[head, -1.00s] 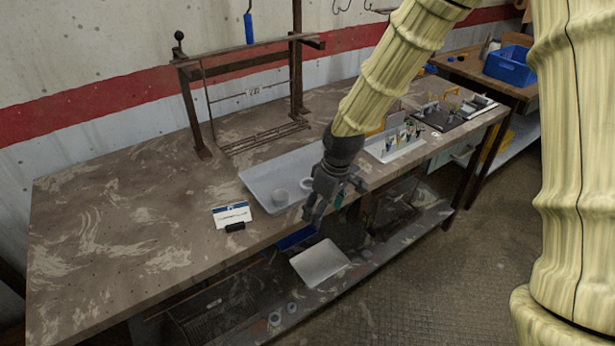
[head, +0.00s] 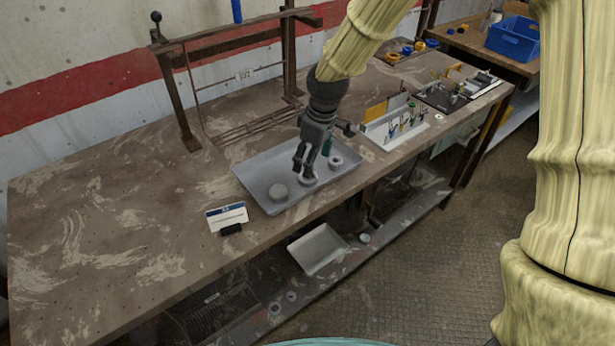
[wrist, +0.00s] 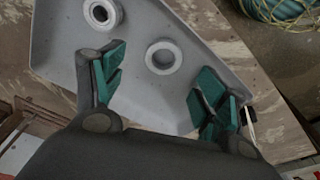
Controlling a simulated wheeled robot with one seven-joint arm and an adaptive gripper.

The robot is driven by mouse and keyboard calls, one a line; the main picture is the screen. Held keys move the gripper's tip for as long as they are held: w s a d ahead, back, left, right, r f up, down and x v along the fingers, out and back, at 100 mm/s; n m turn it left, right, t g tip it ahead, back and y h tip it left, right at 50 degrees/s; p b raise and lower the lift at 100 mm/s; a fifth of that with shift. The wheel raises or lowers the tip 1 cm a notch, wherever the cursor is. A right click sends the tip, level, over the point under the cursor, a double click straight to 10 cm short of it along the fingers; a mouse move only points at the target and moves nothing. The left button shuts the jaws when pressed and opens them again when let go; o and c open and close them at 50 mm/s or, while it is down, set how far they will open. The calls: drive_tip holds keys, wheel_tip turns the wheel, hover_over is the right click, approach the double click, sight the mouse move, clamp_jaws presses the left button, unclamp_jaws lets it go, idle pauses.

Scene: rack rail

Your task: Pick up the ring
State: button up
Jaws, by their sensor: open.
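The ring (head: 308,179), pale grey, lies in a grey tray (head: 254,190) on the workbench, right by my fingertips in the head view. In the wrist view the likely same ring (wrist: 148,57), with a wide dark hole, lies flat on the tray floor ahead of and between my fingers. My gripper (head: 304,172) points down over the tray, open and empty. Its green-padded fingers (wrist: 158,82) are well apart in the wrist view. A second round piece with a smaller hole (wrist: 90,13) lies up and left of the ring there. Height above the ring is unclear.
In the tray, a round grey piece (head: 278,193) sits left of the ring and another holed piece (head: 336,159) sits to the right. A label card (head: 227,215) stands left of the tray; a white holder (head: 395,132) with small tools stands right. Bench left is clear.

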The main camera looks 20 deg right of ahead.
sight(309, 181)
drive_tip(key=shift+s+a+f, duration=0.1)
drive_tip(key=shift+f, duration=0.25)
drive_tip(key=shift+a+f+p, duration=0.15)
drive_tip(key=shift+f+p, duration=0.15)
drive_tip(key=shift+f, duration=0.85)
drive_tip(key=shift+a+f+p, duration=0.1)
drive_tip(key=shift+f+p, duration=0.2)
drive_tip(key=shift+f, duration=0.85)
drive_tip(key=c, duration=1.1)
